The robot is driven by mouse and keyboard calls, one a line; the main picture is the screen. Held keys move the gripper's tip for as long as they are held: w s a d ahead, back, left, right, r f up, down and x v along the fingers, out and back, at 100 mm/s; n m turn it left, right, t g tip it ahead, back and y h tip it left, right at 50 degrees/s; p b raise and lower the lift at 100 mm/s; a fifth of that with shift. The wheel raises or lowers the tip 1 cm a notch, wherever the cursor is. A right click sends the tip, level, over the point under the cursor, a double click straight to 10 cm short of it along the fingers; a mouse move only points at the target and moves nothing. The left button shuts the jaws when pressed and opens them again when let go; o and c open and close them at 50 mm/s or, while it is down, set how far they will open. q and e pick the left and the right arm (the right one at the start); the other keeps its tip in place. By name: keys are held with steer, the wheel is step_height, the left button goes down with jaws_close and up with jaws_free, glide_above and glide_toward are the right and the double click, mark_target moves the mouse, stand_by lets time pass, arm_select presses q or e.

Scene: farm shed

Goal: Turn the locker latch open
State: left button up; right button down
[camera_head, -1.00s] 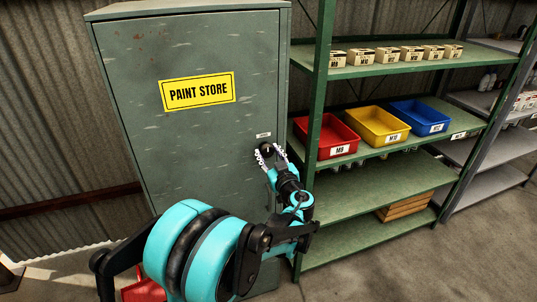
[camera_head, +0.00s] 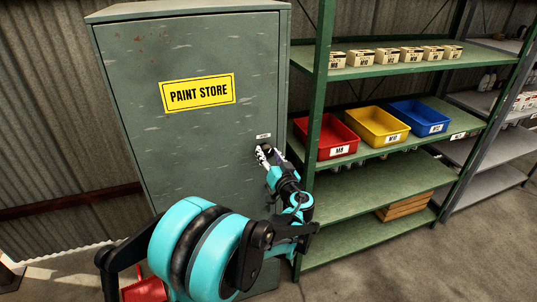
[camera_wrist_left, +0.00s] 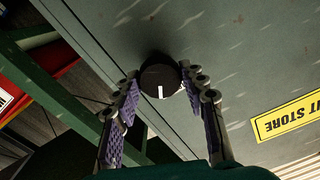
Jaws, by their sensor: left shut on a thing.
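The grey-green locker (camera_head: 190,125) with a yellow PAINT STORE sign (camera_head: 197,92) stands at the left of the head view. Its latch is a round black knob (camera_wrist_left: 160,75) with a white mark, seen in the left wrist view. The mark points toward the bottom of that picture. My left gripper (camera_head: 264,152) is at the locker door's right edge, just below a small white label (camera_head: 263,135). In the wrist view its two fingers (camera_wrist_left: 160,88) are shut on the knob from both sides. In the head view the gripper hides the knob. The locker door is closed. My right gripper is not in view.
A green shelf rack (camera_head: 365,176) stands close to the locker's right side. It holds red (camera_head: 333,139), yellow (camera_head: 377,127) and blue (camera_head: 418,117) bins, with several small boxes above. A red object (camera_head: 145,291) lies on the floor by the locker's foot.

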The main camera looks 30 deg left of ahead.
arm_select(q)
steer(key=m, duration=1.1)
steer(key=shift+m+p, duration=0.3)
steer(key=shift+m, duration=0.1)
stand_by(0.3)
steer(key=o, duration=1.2)
steer(key=shift+c, duration=0.2)
steer(key=v, duration=1.2)
